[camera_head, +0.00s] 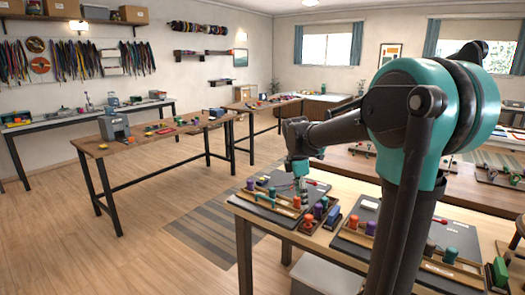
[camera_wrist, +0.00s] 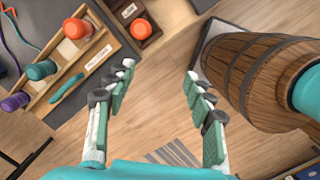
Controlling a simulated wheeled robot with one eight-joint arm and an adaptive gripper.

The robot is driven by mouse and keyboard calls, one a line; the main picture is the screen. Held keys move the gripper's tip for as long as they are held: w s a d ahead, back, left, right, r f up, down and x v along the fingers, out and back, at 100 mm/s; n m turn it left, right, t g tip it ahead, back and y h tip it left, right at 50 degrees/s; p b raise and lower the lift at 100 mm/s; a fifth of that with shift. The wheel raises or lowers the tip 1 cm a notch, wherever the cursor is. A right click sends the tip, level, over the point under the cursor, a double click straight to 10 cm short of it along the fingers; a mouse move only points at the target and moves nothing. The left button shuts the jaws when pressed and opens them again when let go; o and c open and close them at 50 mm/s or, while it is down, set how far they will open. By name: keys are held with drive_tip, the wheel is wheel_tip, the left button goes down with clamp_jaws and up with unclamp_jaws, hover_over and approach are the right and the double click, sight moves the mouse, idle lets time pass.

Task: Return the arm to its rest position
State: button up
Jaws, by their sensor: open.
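My gripper (camera_head: 302,188) is at the end of my arm, low over the near wooden worktable (camera_head: 262,222), among the spools and racks there. In the wrist view my gripper (camera_wrist: 158,98) is open, with its two fingers wide apart and bare floor showing between them. Nothing is held. My arm reaches out to the left from its large teal joint and bends down at the wrist. Whether the fingertips touch anything on the table is too small to tell in the head view.
A wooden rack (camera_wrist: 57,82) with orange, green and purple spools lies left of the fingers. A small holder with an orange spool (camera_wrist: 140,29) is above them. A brown banded rounded shape (camera_wrist: 262,80) fills the right.

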drive_tip(key=s+d+f+m+t, duration=0.2)
drive_tip(key=s+f+m, duration=0.6)
drive_tip(key=s+m, duration=0.1)
drive_tip(key=s+d+f+m+t+y, duration=0.1)
drive_tip(key=s+d+f+m, duration=0.2)
drive_tip(key=s+f+m, duration=0.5)
drive_tip(key=s+m, duration=0.2)
drive_tip(key=s, duration=0.2)
drive_tip(key=shift+d+t+y, duration=0.15)
drive_tip(key=shift+t+y, duration=0.15)
drive_tip(key=shift+t, duration=0.1)
drive_tip(key=shift+r, duration=0.1)
idle(0.9)
